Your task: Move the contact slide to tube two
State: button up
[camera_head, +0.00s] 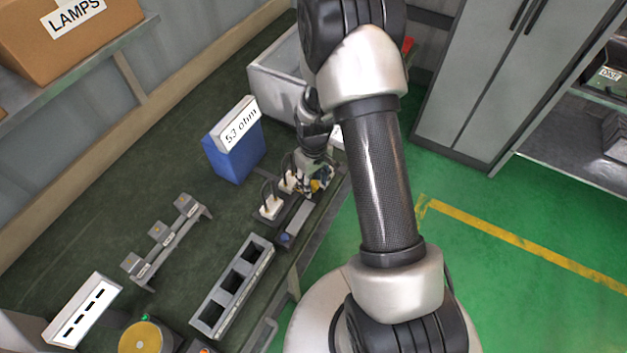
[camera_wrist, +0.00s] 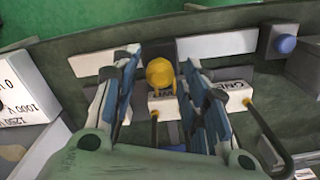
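A yellow rounded knob (camera_wrist: 160,73), which looks like the contact slide's handle, stands between my fingertips in the wrist view. My gripper (camera_wrist: 161,62) is open around it, with a narrow gap on each side. The knob also shows as a small yellow spot in the head view (camera_head: 315,186), just below my gripper (camera_head: 318,178). White blocks with rods also show in the head view (camera_head: 271,207).
A blue box with a "53 ohm" sign (camera_head: 235,152) stands beside the blocks. A blue button (camera_wrist: 286,44) is on the same row. A grey holder with square openings (camera_head: 232,285) and a three-part stand (camera_head: 163,236) are nearer. Open green floor is to the right.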

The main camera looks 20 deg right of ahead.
aim_at(314, 183)
notch_tip(314, 183, up, 12)
dwell(0.7)
dwell(0.4)
